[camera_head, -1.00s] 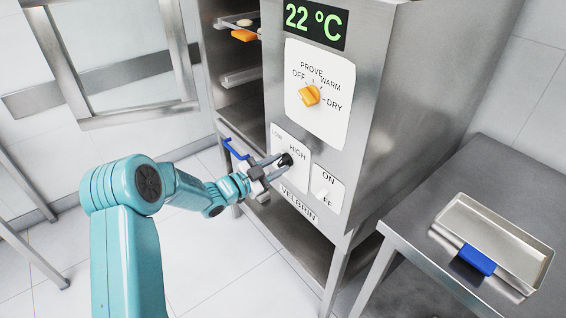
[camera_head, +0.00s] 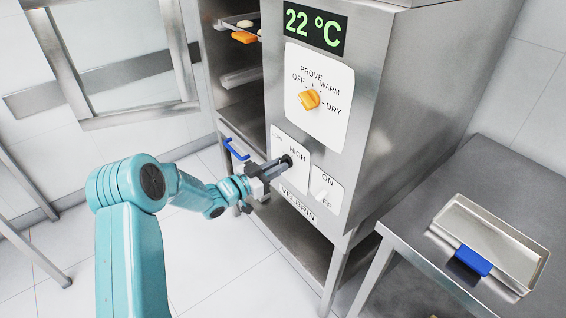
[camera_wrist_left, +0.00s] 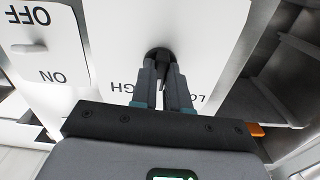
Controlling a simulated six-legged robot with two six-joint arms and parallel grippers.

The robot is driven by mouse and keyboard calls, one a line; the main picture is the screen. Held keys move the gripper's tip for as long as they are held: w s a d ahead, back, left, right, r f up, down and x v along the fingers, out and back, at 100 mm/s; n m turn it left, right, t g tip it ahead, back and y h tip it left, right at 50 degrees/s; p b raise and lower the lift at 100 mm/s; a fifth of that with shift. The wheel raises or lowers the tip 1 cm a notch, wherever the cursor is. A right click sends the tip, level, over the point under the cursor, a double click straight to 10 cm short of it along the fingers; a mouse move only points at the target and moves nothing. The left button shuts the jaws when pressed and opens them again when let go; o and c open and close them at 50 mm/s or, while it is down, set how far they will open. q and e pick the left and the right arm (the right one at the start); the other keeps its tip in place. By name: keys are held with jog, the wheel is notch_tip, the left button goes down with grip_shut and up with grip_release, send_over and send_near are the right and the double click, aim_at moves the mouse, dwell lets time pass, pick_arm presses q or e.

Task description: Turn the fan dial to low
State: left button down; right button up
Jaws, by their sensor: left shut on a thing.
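The fan dial is a small black knob (camera_wrist_left: 160,54) on a white plate (camera_wrist_left: 212,30) marked LOW and HIGH. In the head view the dial (camera_head: 287,160) is partly covered by my left gripper (camera_head: 281,163). In the left wrist view my left gripper (camera_wrist_left: 165,72) has its two fingers closed around the knob. The fingers hide part of the knob, so its exact setting cannot be read. My right gripper is not in view.
Above is an orange dial (camera_head: 309,98) with OFF, PROVE, WARM and DRY, under a 22 °C display (camera_head: 314,27). An ON/OFF switch (camera_head: 323,190) sits right of the fan plate. A steel table (camera_head: 440,235) holds a tray (camera_head: 510,240) with a blue handle.

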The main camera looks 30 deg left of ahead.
pick_arm(q)
jog(key=n+p, duration=0.1)
jog(key=n, duration=0.3)
jog(key=shift+n+p, duration=0.8)
jog(key=shift+n, duration=1.4)
jog(key=n+p, duration=0.1)
jog(key=n, duration=0.3)
jog(key=shift+r, duration=0.1)
jog(key=c, duration=1)
grip_release()
